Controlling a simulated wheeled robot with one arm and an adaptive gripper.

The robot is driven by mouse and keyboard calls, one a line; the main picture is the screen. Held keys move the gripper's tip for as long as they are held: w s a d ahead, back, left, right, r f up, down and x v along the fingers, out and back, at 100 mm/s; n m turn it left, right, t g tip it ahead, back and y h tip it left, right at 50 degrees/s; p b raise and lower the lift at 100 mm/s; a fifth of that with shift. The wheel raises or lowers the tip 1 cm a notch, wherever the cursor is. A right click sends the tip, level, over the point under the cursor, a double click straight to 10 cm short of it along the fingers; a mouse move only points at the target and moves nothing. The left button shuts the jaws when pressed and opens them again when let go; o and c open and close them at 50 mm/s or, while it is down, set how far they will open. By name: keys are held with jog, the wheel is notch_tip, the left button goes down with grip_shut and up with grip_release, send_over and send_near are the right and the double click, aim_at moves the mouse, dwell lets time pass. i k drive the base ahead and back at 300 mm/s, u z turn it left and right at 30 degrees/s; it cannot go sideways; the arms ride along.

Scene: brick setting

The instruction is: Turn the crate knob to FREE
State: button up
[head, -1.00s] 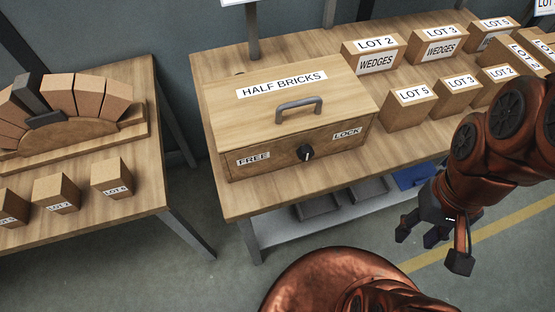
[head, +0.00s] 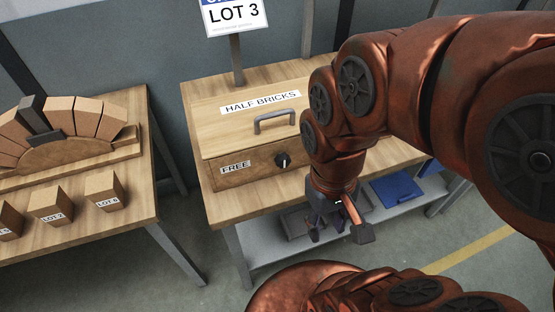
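The wooden crate (head: 220,143) labelled HALF BRICKS stands on the workbench, lid closed, with a grey handle on top. Its black knob (head: 282,161) is on the front face, its pale mark pointing roughly upright. The FREE label (head: 236,168) is left of the knob. The LOCK label is hidden behind my arm. My gripper (head: 338,235) hangs fingers down, in front of the bench edge, right of and lower than the knob in the picture. It is apart from the knob. Its fingers look spread, with nothing seen between them.
My arm covers the crate's right part and the bench behind it. A LOT 3 sign (head: 234,14) stands behind the crate. A blue tray (head: 397,190) lies on the lower shelf. A left table (head: 130,213) holds a brick arch (head: 65,157) and several small blocks.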

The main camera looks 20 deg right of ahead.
aim_at(282, 161)
jog(key=z, duration=2.5)
jog(key=k, duration=1.25)
jog(key=u, duration=2.05)
